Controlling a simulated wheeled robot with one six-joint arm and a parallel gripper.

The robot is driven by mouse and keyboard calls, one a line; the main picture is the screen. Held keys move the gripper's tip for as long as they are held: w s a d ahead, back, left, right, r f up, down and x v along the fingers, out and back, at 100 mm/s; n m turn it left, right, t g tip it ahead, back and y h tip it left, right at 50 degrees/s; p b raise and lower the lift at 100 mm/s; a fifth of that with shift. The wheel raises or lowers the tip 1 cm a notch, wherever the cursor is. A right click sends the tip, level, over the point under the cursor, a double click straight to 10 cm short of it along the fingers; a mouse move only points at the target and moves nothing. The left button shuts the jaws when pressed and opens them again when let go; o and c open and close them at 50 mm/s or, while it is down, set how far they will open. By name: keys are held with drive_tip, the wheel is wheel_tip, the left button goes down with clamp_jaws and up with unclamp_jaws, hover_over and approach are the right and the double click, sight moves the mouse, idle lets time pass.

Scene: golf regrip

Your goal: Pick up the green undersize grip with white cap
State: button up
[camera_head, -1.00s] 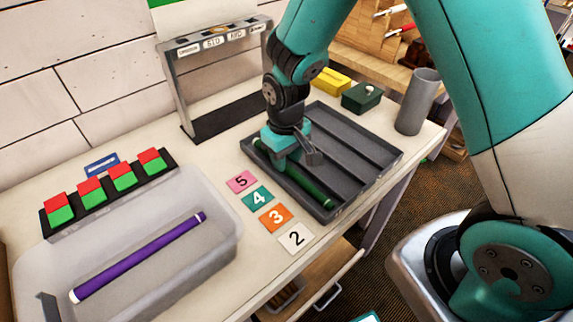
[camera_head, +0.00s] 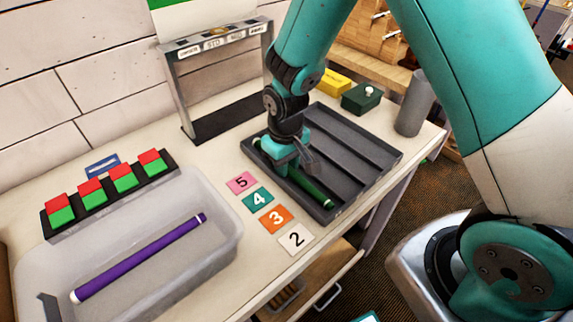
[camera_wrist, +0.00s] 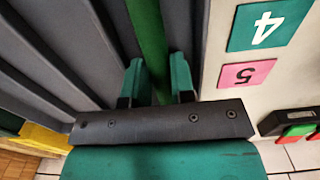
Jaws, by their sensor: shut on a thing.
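The green grip (camera_head: 312,190) lies along the front-left channel of the dark grey slotted tray (camera_head: 372,165), and a small pale end shows at its near tip. My gripper (camera_head: 292,168) is down at the tray, shut on the green grip near its middle. In the wrist view the green grip (camera_wrist: 148,35) runs between the two teal fingers of my gripper (camera_wrist: 158,85). I cannot tell whether the grip is lifted off the channel floor. Its far part is partly hidden by my gripper.
A translucent bin (camera_head: 225,225) at left holds a purple grip (camera_head: 140,257). Numbered cards, such as the orange 3 (camera_head: 277,219), lie between bin and tray. A grey frame (camera_head: 178,95), green box (camera_head: 361,97), yellow box (camera_head: 333,82) and grey cylinder (camera_head: 412,103) stand behind. The tray's other channels look empty.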

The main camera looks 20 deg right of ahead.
wheel_tip(320, 180, up, 20)
drive_tip(key=shift+b, duration=0.3)
wheel_tip(320, 180, up, 5)
drive_tip(key=p, duration=0.4)
drive_tip(key=shift+p, duration=0.35)
drive_tip(key=shift+f, duration=0.1)
